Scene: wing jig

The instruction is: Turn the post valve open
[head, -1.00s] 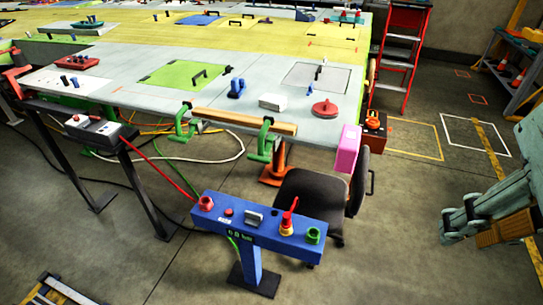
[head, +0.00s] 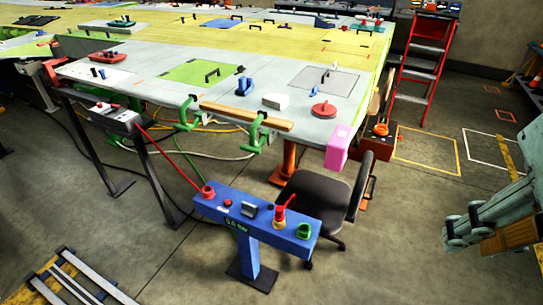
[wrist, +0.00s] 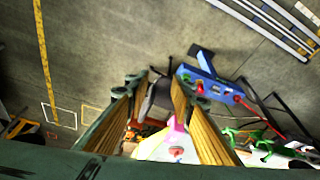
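The post valve is a red lever on a yellow-and-red base (head: 280,214), on top of the blue post (head: 248,221) in the head view. The lever stands up, tilted a little right. A green knob (head: 304,231) is to its right and a red fitting (head: 208,191) with a red hose at the post's left end. My gripper (head: 455,232) is at the right edge, well apart from the post, empty. In the wrist view my gripper (wrist: 163,83) has its two fingers spread.
A dark office chair (head: 318,195) stands right behind the post. The wing-jig table (head: 225,110) has a pink block (head: 338,147) on its near corner. A red ladder (head: 426,65) is at back right. Floor between post and gripper is clear.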

